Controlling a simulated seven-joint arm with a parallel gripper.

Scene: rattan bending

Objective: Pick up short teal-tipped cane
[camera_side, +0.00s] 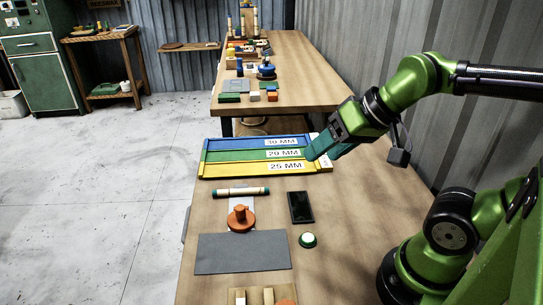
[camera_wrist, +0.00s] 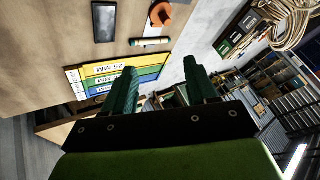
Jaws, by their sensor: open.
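The short teal-tipped cane (camera_side: 241,192) is a pale stick with dark teal ends. It lies crosswise on the table in front of the tray, and it also shows in the wrist view (camera_wrist: 150,41). My gripper (camera_side: 311,156) is above the right end of the tray, behind and to the right of the cane and well apart from it. In the wrist view its two teal fingers (camera_wrist: 159,78) stand wide apart with nothing between them.
An orange round piece with a knob (camera_side: 241,218) stands just in front of the cane. A black flat device (camera_side: 301,207) and a green-rimmed white button (camera_side: 307,240) lie to the right. A grey mat (camera_side: 243,252) is nearer the front. A second cluttered table (camera_side: 290,60) stands behind.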

